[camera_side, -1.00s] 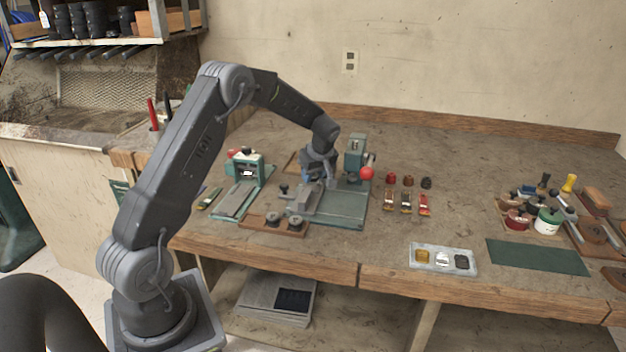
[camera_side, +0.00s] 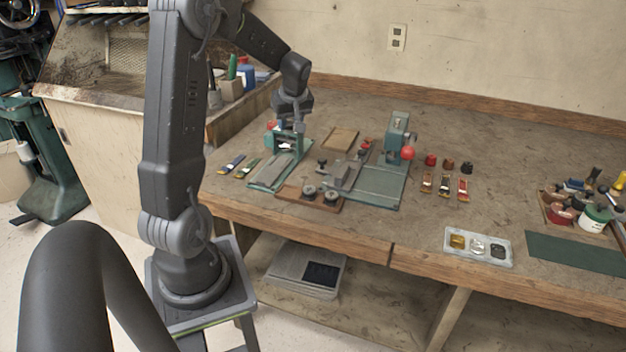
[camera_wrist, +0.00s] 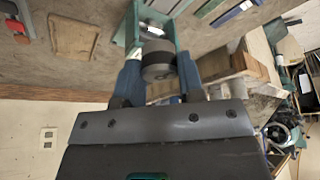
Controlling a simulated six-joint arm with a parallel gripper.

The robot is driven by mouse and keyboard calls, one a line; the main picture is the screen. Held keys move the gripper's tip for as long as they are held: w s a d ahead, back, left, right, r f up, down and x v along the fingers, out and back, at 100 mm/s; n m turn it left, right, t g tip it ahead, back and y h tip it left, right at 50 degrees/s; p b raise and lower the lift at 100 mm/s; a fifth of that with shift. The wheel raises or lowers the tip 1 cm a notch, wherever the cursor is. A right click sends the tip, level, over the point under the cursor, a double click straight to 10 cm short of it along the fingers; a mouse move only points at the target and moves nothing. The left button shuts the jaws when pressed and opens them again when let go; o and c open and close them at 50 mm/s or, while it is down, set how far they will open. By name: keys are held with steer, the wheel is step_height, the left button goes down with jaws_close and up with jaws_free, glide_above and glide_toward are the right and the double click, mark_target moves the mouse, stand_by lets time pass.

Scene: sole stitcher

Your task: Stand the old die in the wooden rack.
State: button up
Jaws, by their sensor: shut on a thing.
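My gripper (camera_side: 291,122) is shut on a dark grey round die, seen between the blue fingers in the wrist view (camera_wrist: 157,73). In the side view it is over the left teal frame device (camera_side: 286,142), and the die is too small there to make out. Whether the die touches the frame cannot be told. The brown wooden rack (camera_side: 289,194) lies near the table's front edge, in front of the devices and right of my gripper. Two grey round pieces (camera_side: 309,190) sit on it.
A teal press (camera_side: 396,140) with a red ball handle and a grey block (camera_side: 341,175) on its base stand right. Colored strips (camera_side: 232,163) lie left. A flat wooden board (camera_side: 341,139) lies behind. A grey tray (camera_side: 478,262) is front right.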

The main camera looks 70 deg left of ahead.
steer(key=s+d+f, duration=0.1)
steer(key=s+d, duration=0.2)
steer(key=s, duration=0.5)
steer(key=s+d+f, duration=0.1)
steer(key=s+d, duration=0.2)
steer(key=s, duration=0.4)
glide_above(286, 190)
steer(key=d, duration=0.1)
steer(key=f, duration=0.6)
steer(key=shift+d+f, duration=0.2)
steer(key=shift+f, duration=0.1)
steer(key=shift+w+f, duration=0.1)
steer(key=shift+f, duration=1.95)
steer(key=shift+f, duration=0.2)
